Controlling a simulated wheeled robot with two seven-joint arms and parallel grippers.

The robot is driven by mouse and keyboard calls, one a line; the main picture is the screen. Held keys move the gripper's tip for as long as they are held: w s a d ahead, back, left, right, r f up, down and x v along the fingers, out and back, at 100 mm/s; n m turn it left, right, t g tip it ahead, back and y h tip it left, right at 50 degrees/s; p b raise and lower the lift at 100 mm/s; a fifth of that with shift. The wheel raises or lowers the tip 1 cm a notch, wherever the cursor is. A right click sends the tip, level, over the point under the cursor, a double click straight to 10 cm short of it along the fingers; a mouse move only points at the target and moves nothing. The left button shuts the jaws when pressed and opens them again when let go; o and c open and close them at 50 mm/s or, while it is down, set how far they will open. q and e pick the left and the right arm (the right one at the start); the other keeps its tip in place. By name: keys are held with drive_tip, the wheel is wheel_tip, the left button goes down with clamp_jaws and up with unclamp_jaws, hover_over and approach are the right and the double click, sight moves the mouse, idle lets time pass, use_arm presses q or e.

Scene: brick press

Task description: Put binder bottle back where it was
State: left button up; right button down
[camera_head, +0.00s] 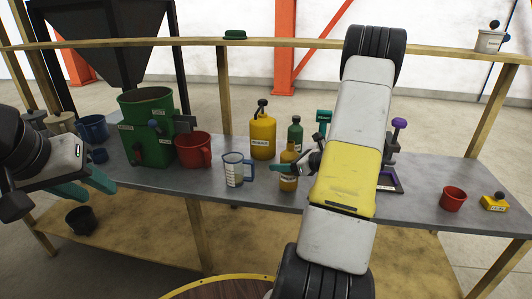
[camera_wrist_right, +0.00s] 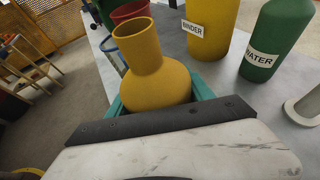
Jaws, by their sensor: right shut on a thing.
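My right gripper (camera_head: 287,168) is shut on a small yellow bottle (camera_head: 289,184) near the table's front edge. I cannot tell whether its base touches the table. In the right wrist view this yellow bottle (camera_wrist_right: 156,82) is upright, open-necked and round-bodied, between teal fingers. Its label is too small to read. A larger yellow container (camera_head: 262,137) with a black top stands behind it; in the right wrist view this container (camera_wrist_right: 210,22) carries a label reading BINDER. My left gripper (camera_head: 97,187) is open and empty at the table's left front.
A green WATER bottle (camera_wrist_right: 272,42) stands beside the yellow container. A measuring jug (camera_head: 234,172), red mug (camera_head: 194,150) and green machine (camera_head: 148,128) stand left.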

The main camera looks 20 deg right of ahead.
drive_tip(key=shift+f, duration=0.35)
drive_tip(key=shift+f, duration=0.1)
drive_tip(key=shift+c, duration=2)
unclamp_jaws()
drive_tip(key=shift+f, duration=0.1)
drive_tip(key=shift+s+d+r, duration=0.1)
drive_tip(key=shift+s+r, duration=0.1)
drive_tip(key=shift+r, duration=0.05)
drive_tip(key=v, duration=1.1)
drive_tip(key=shift+s+d, duration=0.15)
drive_tip(key=shift+s, duration=0.1)
